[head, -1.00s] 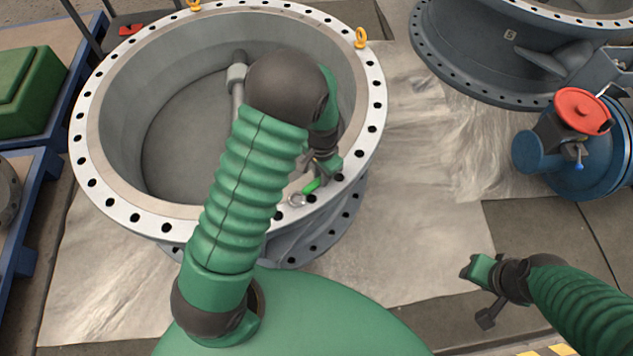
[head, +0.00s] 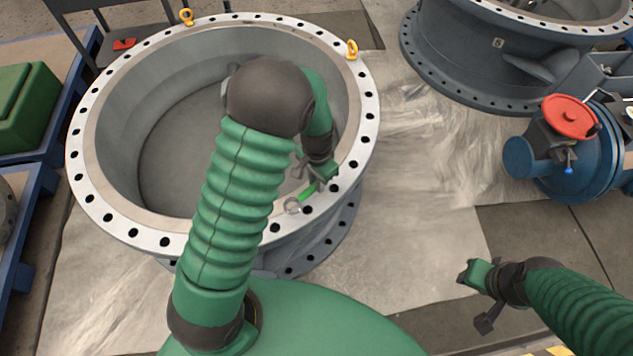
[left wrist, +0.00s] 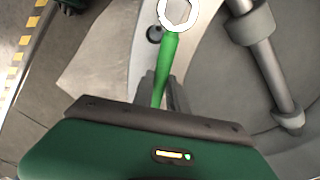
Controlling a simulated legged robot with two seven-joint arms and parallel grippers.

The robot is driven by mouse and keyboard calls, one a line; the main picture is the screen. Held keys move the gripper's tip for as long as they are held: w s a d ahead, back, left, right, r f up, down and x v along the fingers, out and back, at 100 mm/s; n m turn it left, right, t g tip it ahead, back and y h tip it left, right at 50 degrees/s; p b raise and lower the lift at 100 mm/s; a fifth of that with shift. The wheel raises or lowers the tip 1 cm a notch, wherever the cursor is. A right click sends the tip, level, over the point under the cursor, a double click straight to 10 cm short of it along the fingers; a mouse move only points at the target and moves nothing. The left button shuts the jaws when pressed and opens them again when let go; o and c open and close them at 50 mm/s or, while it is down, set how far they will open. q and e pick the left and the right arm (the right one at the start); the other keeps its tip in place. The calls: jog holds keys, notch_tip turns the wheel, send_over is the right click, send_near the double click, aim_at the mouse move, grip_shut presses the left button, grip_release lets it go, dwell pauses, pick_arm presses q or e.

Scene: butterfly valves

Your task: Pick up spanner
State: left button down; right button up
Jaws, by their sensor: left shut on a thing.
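The spanner (head: 306,194) has a green handle and a silver ring end. It is at the near right part of the large valve's flange rim (head: 367,130). My left gripper (head: 318,180) is shut on the spanner's green handle. In the left wrist view the spanner (left wrist: 169,62) points away from the jaws, its ring end over the pale rim. I cannot tell whether the spanner touches the rim. My right gripper (head: 472,276) is at the lower right, apart from the valve and empty; its jaw opening is not clear.
The large valve body is open at the top, with yellow lifting eyes (head: 352,50) on its rim. A blue valve with a red cap (head: 569,116) stands at the right. Another grey valve (head: 470,60) is at the back right. A green block (head: 22,105) sits on a blue pallet at the left.

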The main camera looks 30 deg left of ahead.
pick_arm(q)
jog(key=s+d+r+p, duration=0.1)
jog(key=s+d+p, duration=0.1)
jog(key=s+d, duration=0.8)
jog(key=shift+s+d+p, duration=0.15)
jog(key=shift+s+p, duration=0.25)
jog(key=shift+s, duration=0.55)
jog(key=c, duration=1.9)
grip_release()
jog(key=shift+r, duration=0.1)
grip_shut()
